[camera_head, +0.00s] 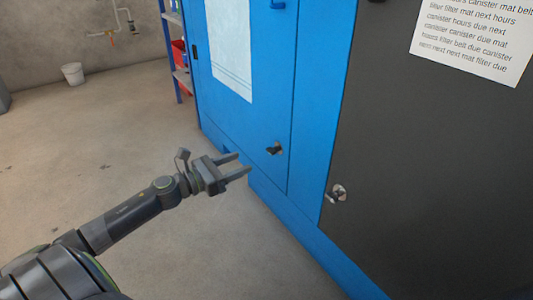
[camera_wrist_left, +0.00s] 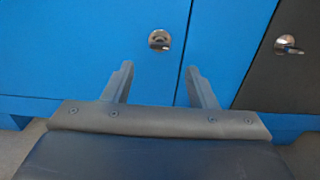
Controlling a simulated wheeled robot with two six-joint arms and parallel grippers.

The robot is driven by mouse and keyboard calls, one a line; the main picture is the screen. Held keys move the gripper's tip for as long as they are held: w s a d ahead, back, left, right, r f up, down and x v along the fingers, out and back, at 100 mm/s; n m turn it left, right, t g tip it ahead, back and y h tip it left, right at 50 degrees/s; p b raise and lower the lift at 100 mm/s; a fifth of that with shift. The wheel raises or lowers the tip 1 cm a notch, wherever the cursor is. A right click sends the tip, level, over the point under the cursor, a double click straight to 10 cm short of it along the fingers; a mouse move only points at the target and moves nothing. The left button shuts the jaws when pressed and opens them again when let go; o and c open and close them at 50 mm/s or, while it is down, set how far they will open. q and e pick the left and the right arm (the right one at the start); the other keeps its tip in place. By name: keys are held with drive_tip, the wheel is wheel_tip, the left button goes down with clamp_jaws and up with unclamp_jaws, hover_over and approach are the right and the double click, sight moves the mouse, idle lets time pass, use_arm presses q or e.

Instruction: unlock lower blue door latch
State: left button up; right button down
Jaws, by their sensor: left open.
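The lower latch (camera_head: 274,149) of the blue door (camera_head: 235,125) is a small dark handle on a metal plate near the door's lower right edge. The latch also shows in the left wrist view (camera_wrist_left: 159,40), above and between my fingers. My left gripper (camera_head: 244,163) is open and empty, left of and slightly below the latch in the head view. Its fingers point toward the blue door and look apart from the latch. My left gripper also shows in the left wrist view (camera_wrist_left: 160,75). My right gripper is not in view.
A dark grey door (camera_head: 425,150) to the right has a similar latch (camera_head: 337,193). A printed sheet (camera_head: 475,40) hangs on it. A blue shelf with red items (camera_head: 180,53) and a white bucket (camera_head: 73,74) stand at the back. The floor at left is clear.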

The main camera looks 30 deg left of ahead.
sight(268, 151)
use_arm(q)
drive_tip(key=shift+x, duration=5.1)
drive_tip(key=c, duration=1)
